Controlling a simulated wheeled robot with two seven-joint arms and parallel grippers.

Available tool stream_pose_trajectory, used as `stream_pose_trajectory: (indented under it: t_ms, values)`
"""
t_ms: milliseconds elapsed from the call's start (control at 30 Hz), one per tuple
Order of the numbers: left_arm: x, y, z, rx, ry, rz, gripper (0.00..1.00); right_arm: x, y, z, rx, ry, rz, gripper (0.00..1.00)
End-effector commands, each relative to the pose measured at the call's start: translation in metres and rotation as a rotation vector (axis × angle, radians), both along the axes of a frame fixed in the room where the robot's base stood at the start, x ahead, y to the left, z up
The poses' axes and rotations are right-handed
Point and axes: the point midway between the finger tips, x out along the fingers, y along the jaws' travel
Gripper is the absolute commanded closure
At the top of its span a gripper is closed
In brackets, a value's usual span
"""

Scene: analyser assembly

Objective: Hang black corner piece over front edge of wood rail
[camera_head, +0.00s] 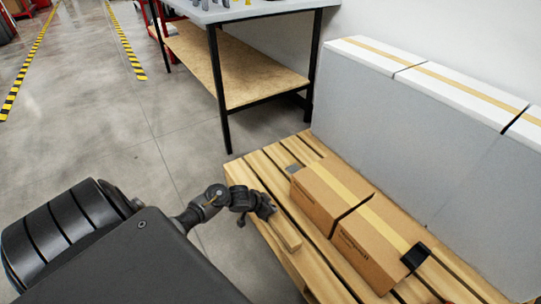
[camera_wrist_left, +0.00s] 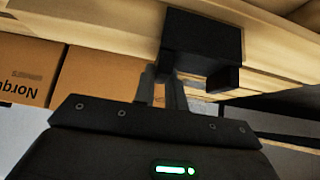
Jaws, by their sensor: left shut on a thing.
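The black corner piece (camera_wrist_left: 205,42) is a squared hook shape in the left wrist view. My left gripper (camera_wrist_left: 163,88) is shut on it, with both fingers at its near side. The piece overlaps the pale wood rail (camera_wrist_left: 275,45) in that view; I cannot tell whether it touches or hangs on it. In the head view my left gripper (camera_head: 265,207) is at the left edge of the wooden pallet, and the held piece is hard to separate from the dark gripper. My right gripper is not in view.
Two cardboard boxes (camera_head: 318,195) lie on the slatted pallet (camera_head: 268,170). Another black corner piece (camera_head: 415,257) sits at the near box's right end. Large grey panels (camera_head: 410,130) stand behind. A workbench (camera_head: 240,75) is at the back.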

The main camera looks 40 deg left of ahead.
Motion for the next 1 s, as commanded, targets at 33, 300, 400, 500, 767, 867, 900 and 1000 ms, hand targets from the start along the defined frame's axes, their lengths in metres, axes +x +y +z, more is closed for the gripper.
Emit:
stream_pose_trajectory:
  t_ms: [33,300,400,500,767,867,900,1000]
  values:
    - [0.0001,0.0000,-0.0001,0.000,0.000,0.000,1.00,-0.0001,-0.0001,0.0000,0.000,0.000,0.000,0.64]
    - [0.0000,-0.0001,-0.0027,0.000,0.000,0.000,1.00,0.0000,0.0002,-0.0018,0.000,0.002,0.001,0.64]
    - [0.0000,0.0000,-0.0039,0.000,0.000,0.000,1.00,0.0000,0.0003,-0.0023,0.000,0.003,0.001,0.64]
    - [0.0000,-0.0001,-0.0050,0.000,0.000,0.000,1.00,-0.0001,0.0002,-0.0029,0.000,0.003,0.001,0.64]
    - [0.0001,0.0000,-0.0048,0.000,0.000,0.000,1.00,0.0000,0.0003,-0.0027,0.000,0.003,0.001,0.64]
    - [0.0001,0.0000,-0.0048,0.000,0.000,0.000,0.76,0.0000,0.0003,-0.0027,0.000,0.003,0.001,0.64]
    - [0.0001,0.0000,-0.0047,0.000,0.000,0.000,0.70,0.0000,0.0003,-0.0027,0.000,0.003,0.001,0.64]
    - [0.0001,0.0000,-0.0048,0.000,0.000,0.000,0.62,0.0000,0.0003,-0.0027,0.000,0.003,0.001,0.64]
